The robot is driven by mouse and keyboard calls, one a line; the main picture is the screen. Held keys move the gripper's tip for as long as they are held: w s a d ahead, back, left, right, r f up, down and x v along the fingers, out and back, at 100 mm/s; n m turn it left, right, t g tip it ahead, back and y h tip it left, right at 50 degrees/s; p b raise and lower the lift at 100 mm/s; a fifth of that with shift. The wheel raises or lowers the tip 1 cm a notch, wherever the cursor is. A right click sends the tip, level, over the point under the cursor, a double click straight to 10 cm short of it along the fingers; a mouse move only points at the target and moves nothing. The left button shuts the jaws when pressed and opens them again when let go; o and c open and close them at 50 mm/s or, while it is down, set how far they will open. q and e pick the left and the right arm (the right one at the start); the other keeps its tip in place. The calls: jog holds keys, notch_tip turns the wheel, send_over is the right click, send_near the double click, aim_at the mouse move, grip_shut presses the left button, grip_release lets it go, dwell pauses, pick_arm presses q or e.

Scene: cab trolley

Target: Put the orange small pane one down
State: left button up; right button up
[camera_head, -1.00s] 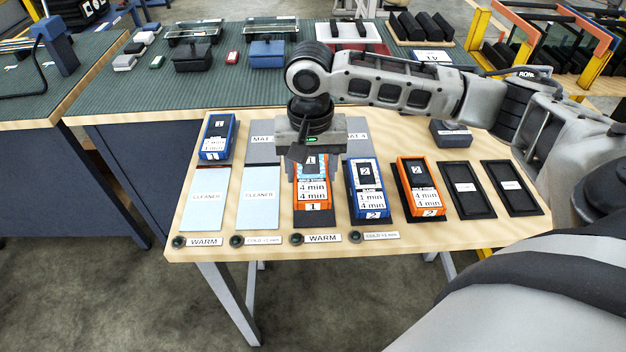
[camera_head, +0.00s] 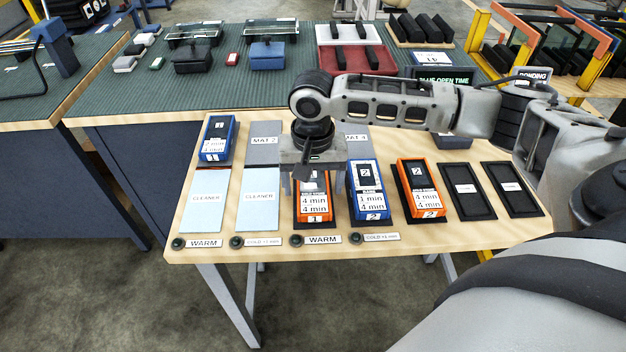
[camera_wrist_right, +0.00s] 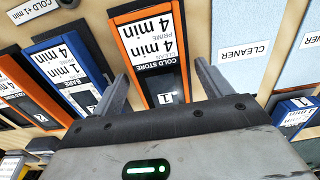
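The orange small pane one (camera_head: 314,204), an orange-rimmed case marked "1", sits at the third place from the left on the small table; its far end is hidden under my right gripper. My right gripper (camera_head: 313,184) is directly above it, pointing down. In the right wrist view the orange case (camera_wrist_right: 150,45) lies between the two fingers of the gripper (camera_wrist_right: 163,72), with a gap on each side, so the gripper looks open. My left gripper is not in view.
A blue case marked "2" (camera_head: 369,200) stands close to the right, then an orange case marked "2" (camera_head: 423,195). Light-blue cleaner mats (camera_head: 259,205) lie to the left. Two black trays (camera_head: 467,203) are at the right. A blue case (camera_head: 216,140) stands back left.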

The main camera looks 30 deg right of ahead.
aim_at(313, 186)
pick_arm(q)
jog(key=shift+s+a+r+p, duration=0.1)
jog(key=shift+p, duration=0.45)
pick_arm(e)
notch_tip(313, 186, up, 12)
jog(key=shift+r, duration=0.15)
